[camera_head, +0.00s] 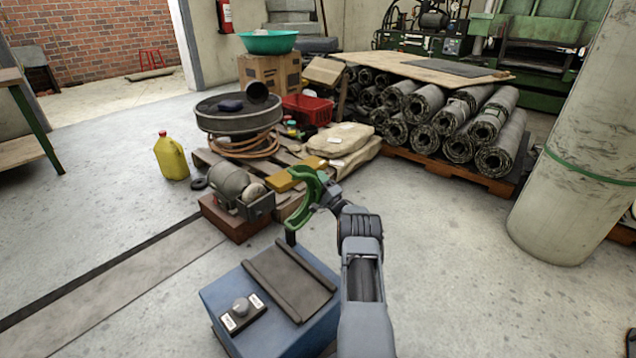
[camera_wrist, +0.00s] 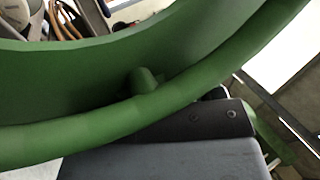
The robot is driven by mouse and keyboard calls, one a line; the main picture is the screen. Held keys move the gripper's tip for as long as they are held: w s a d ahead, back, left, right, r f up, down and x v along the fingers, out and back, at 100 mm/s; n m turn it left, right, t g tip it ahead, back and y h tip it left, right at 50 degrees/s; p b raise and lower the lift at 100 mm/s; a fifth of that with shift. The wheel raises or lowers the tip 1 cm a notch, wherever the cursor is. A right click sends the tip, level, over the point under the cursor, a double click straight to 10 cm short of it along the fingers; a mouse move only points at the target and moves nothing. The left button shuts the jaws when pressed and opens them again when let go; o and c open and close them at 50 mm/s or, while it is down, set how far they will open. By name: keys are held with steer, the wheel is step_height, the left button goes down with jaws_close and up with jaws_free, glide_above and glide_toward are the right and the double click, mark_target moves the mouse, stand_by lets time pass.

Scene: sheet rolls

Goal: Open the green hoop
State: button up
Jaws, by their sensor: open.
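The green hoop (camera_head: 298,213) is a thick curved band above a short black post on the blue box (camera_head: 222,300). My gripper (camera_head: 325,194) is at the hoop's right side, close to it, with its jaws open. Overlap hides whether the jaws touch the hoop. In the wrist view, the hoop (camera_wrist: 75,85) fills much of the picture as a wide green band with a thicker rim and a small green peg (camera_wrist: 145,80). My fingertips cannot be made out clearly there.
A grey motor (camera_head: 232,185) on a brown block and a yellow bar (camera_head: 293,178) lie just behind. Sheet rolls (camera_head: 460,130) are stacked behind right.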

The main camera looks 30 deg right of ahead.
steer(key=p+v, duration=0.4)
steer(key=v, duration=0.9)
steer(key=shift+s+f, duration=0.2)
steer(key=shift+s, duration=0.15)
steer(key=shift+d, duration=0.1)
